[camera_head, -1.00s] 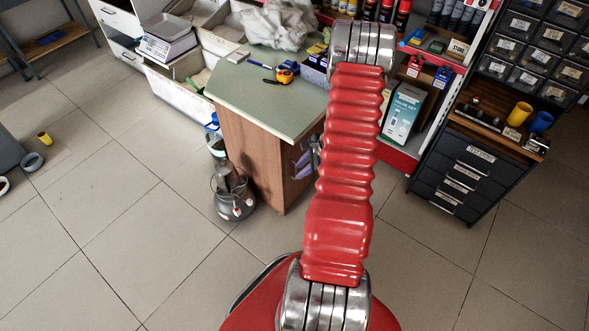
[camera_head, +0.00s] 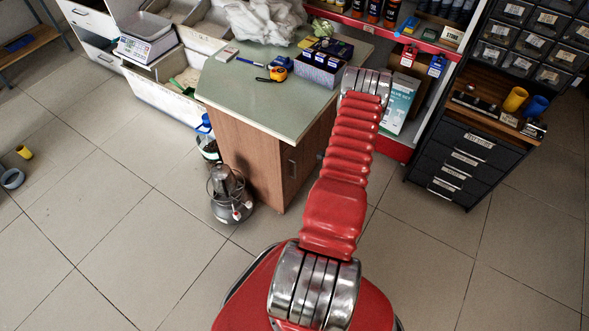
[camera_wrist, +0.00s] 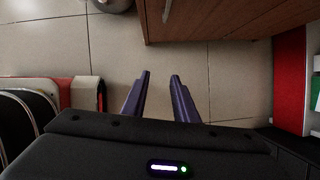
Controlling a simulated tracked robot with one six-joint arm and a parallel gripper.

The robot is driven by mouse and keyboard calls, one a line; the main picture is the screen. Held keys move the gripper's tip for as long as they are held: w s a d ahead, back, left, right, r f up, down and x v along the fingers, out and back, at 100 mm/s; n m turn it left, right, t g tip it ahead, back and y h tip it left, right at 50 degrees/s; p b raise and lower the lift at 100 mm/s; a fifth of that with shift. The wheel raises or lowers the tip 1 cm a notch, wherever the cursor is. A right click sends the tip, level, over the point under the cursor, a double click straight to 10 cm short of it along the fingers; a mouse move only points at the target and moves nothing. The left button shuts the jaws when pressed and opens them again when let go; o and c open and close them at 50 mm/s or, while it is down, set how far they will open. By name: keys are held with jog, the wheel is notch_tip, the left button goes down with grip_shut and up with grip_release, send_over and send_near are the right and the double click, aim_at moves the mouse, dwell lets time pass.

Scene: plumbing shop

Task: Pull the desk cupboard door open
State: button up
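The desk (camera_head: 262,105) has a green top and brown wood sides. Its cupboard door (camera_head: 308,158) is on the right-hand face, partly hidden by my red arm, and looks flush with the desk. A slim upright handle (camera_head: 291,168) is on the door near the desk's front corner. In the wrist view the wood front (camera_wrist: 225,18) fills the upper right, with the metal handle (camera_wrist: 166,10) at the top edge. My gripper (camera_wrist: 160,78) has two purple fingers apart with bare floor between them. It is empty and short of the handle. My arm hides it in the head view.
A dark machine (camera_head: 229,193) stands on the floor left of the desk. A black drawer cabinet (camera_head: 463,160) and red shelving (camera_head: 400,150) stand to the right. A tape measure (camera_head: 278,72) and an organiser box (camera_head: 318,70) lie on the desk. Floor in front is clear.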

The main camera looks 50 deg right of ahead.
jog(key=shift+w, duration=0.1)
jog(key=w+f, duration=0.2)
jog(key=w, duration=0.5)
jog(key=w+d+f, duration=0.1)
jog(key=w+f, duration=0.1)
jog(key=w, duration=0.4)
jog(key=shift+w+d+f, duration=0.3)
jog(key=shift+w, duration=0.1)
jog(key=shift+c, duration=0.2)
grip_shut()
dwell(1.2)
